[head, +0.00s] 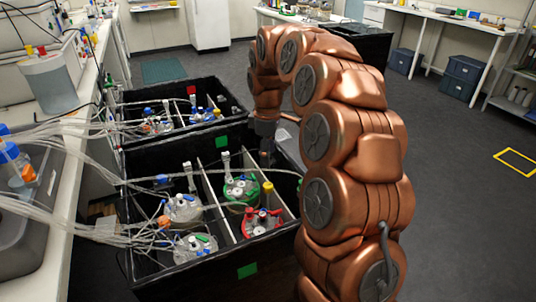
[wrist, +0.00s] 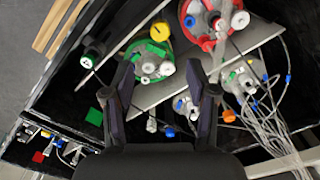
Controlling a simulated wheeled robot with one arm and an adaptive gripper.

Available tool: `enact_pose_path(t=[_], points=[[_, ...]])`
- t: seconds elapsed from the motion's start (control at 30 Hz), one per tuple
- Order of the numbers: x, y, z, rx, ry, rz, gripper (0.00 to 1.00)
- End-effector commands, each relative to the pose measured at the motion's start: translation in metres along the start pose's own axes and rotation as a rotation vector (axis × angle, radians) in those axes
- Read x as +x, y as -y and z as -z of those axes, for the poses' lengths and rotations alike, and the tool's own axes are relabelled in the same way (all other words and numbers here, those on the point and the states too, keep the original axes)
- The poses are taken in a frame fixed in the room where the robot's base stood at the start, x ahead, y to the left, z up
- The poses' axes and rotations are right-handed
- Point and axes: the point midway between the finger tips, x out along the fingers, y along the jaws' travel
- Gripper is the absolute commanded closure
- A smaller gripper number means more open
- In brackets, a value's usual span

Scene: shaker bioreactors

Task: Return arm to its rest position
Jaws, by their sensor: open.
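My copper arm (head: 355,150) arches up and over the near black shaker box (head: 160,285), with its end pointing down. My gripper (head: 265,145) is partly hidden by the arm in the head view. In the wrist view my gripper (wrist: 160,68) has its two dark fingers spread apart with nothing held between them. A green-lidded vessel (wrist: 151,62) shows just beyond the fingertips, seemingly below them. A red-lidded vessel (wrist: 213,22) lies farther up and right in that view.
Two clear-lidded vessels (head: 183,207) stand left in the near box, with tubes running to the left bench (head: 62,200). A second black box (head: 180,90) stands behind. Open floor (head: 460,200) lies right, with a yellow floor marking (head: 516,162).

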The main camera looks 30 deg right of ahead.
Motion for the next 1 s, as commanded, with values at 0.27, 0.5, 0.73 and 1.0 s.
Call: enact_pose_path(t=[0.27,0.5,0.73,1.0], points=[[0.0,0.0,0.0,0.0,0.0,0.0,0.43],[-0.004,0.004,0.0,0.004,0.0,0.001,0.43],[-0.028,0.046,0.0,0.063,-0.002,0.016,0.43],[-0.06,0.119,-0.011,0.191,0.013,0.04,0.43]])
